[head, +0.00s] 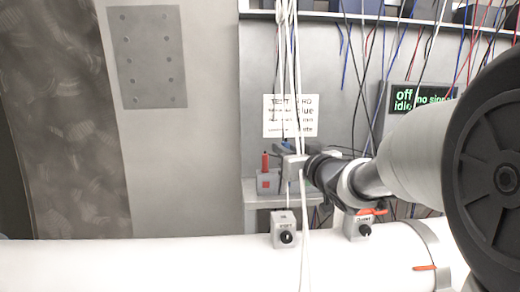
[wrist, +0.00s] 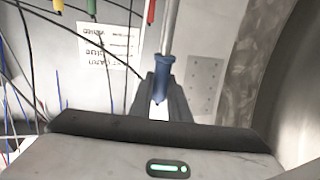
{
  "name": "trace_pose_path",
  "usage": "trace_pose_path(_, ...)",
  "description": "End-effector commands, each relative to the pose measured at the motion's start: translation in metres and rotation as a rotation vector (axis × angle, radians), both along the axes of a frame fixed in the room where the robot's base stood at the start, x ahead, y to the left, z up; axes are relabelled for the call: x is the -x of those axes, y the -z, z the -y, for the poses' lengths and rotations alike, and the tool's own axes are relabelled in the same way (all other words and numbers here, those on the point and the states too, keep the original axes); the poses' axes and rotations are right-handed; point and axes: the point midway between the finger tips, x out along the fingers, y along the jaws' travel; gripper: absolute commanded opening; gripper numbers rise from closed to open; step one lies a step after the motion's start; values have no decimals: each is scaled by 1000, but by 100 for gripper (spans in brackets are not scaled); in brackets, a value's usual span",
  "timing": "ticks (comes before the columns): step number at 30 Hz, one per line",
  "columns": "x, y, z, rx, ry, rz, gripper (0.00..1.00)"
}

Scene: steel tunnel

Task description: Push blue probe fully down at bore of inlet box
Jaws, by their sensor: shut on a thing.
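The blue probe (wrist: 164,72) is between the fingers of my gripper (wrist: 160,100) in the wrist view, with its pale metal rod running away from the fingers. In the head view, my gripper (head: 293,165) is shut around the probe, and only a small blue part (head: 288,146) shows. The gripper is above the inlet box (head: 285,230), a small grey box with a black round knob, on the white pipe. A thin rod seems to run down from the gripper toward the box top. I cannot tell whether its tip is in the bore.
The outlet box (head: 355,226) with a red lever (head: 372,212) stands to the right on the white pipe (head: 150,262). A red probe (head: 265,161) stands in a grey holder behind. White cables hang close to my gripper. A test card (head: 290,112) and a display (head: 422,98) are behind.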

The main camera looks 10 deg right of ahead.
Motion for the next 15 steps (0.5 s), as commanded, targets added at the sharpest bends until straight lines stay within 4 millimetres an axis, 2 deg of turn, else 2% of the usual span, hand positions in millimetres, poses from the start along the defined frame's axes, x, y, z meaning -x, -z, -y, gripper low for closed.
trace_pose_path(8,0,12,0,0,0,0,0)
trace_pose_path(15,0,34,-1,-1,-1,0,0)
